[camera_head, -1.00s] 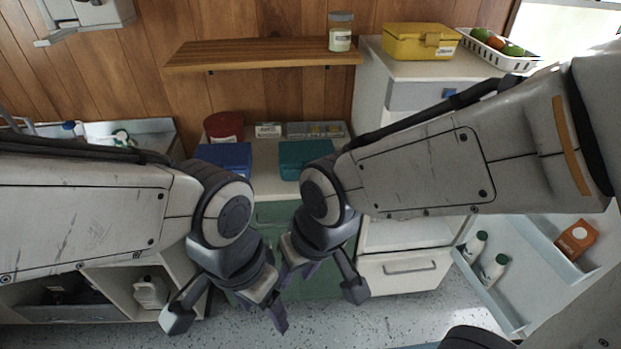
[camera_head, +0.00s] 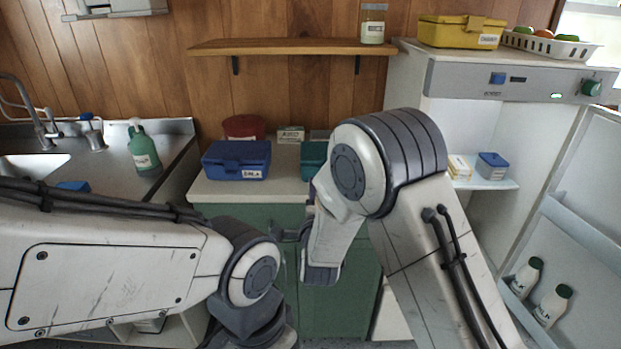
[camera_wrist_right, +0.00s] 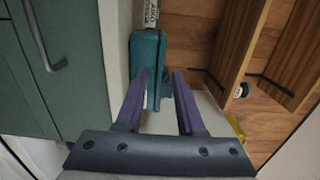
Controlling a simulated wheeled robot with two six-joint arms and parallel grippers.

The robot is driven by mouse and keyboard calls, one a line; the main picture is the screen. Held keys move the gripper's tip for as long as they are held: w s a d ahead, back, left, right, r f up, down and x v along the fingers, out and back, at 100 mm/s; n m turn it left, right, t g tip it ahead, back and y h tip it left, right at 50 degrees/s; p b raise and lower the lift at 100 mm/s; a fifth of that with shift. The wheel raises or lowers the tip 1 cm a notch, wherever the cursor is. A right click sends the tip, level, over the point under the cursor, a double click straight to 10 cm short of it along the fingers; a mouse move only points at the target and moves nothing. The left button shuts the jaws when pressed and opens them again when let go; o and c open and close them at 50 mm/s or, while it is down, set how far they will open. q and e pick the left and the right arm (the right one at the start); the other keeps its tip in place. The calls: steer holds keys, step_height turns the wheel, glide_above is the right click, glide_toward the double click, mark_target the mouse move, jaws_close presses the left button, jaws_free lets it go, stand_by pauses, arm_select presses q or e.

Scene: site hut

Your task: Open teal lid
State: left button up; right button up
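The teal box (camera_head: 313,152) stands on the counter, mostly hidden behind my right arm in the head view. In the right wrist view the teal box (camera_wrist_right: 148,55) lies just ahead of and partly between my fingertips, its lid shut. My right gripper (camera_wrist_right: 163,72) is open, a finger to either side with gaps showing. In the head view only a bit of a purple finger of the right gripper (camera_head: 311,190) shows, close to the box. I cannot tell whether it touches. My left wrist is at the bottom of the head view, its fingers out of frame.
A blue box (camera_head: 236,160) stands left of the teal one, with a red round tin (camera_head: 244,127) behind. A wooden shelf (camera_head: 290,46) holding a jar (camera_head: 373,24) overhangs the back. The open fridge (camera_head: 465,125) stands right. A green bottle (camera_head: 143,148) is by the sink.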

mark_target(310, 168)
steer(key=w, duration=0.5)
steer(key=w+p, duration=0.1)
steer(key=w, duration=0.3)
steer(key=shift+w+a, duration=0.2)
steer(key=shift+w, duration=0.15)
jaws_close()
stand_by(0.9)
